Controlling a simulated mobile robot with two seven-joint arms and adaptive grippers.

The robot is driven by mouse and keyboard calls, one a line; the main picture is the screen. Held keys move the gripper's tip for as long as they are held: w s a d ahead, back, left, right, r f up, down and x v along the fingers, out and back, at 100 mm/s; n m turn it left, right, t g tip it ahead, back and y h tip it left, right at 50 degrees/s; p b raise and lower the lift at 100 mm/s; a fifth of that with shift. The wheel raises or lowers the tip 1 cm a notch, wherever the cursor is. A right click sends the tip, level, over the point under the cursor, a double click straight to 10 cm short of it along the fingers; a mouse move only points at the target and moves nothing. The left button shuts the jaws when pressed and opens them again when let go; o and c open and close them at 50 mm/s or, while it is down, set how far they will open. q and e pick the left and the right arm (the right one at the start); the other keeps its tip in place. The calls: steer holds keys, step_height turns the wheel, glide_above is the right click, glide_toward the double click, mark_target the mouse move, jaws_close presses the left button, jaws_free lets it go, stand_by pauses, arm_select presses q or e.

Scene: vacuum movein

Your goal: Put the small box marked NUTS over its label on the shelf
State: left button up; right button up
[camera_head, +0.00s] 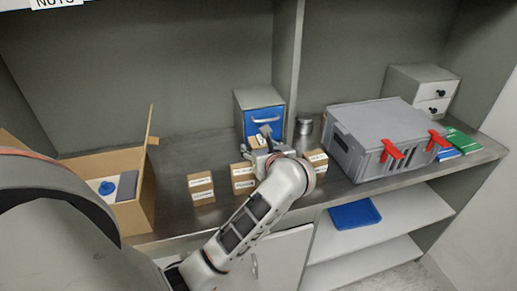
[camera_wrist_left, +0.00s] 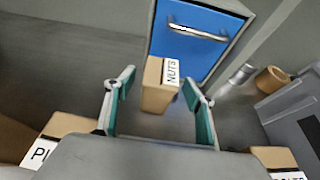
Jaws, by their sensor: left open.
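The small cardboard box marked NUTS (camera_wrist_left: 157,92) stands on the counter in the left wrist view, its white label towards the upper right. It also shows in the head view (camera_head: 256,141), partly hidden by my left gripper (camera_head: 266,137). The NUTS label (camera_head: 55,3) shows at the top left of the head view, cut off by the frame edge. My right gripper is not in view.
Other small boxes (camera_head: 201,187) stand close to my left gripper. A blue-fronted cabinet (camera_head: 262,117) is just behind the NUTS box. A metal can (camera_head: 304,126) and a grey case (camera_head: 376,130) are to the right, an open carton (camera_head: 137,190) to the left.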

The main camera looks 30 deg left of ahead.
arm_select(q)
steer(key=shift+s+r, duration=0.1)
steer(key=shift+s+d, duration=0.1)
steer(key=c, duration=1.4)
steer(key=shift+c, duration=0.4)
steer(key=shift+r, duration=0.15)
